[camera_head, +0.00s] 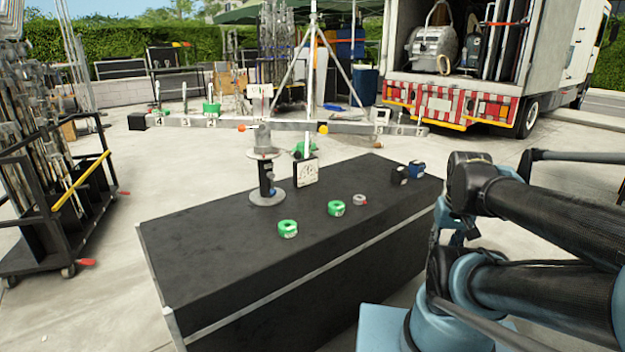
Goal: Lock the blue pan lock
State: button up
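A black case (230,260) with a dark flat top stands in the middle. On its back edge is a stand with a round grey base and a black upright body (266,179). A long grey beam (200,122) with numbered positions sits across the stand, with an orange knob on the left and a yellow knob on the right. A blue block (417,169) lies at the case's right end, beside a black block. My arm fills the lower right, apart from the stand. I cannot make out my gripper.
Two green tape rolls (288,229) (335,208) and a small grey roll (360,199) lie on the case top. A white dial (306,172) stands beside the stand. A black cart (50,215) is at left and a truck (470,100) at the back. Open concrete lies left of the case.

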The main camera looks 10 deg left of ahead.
aim_at(271, 174)
jog(key=z, duration=1.25)
jog(key=k, duration=2.25)
jog(key=u, duration=0.7)
jog(key=i, duration=1.05)
jog(key=z, duration=0.05)
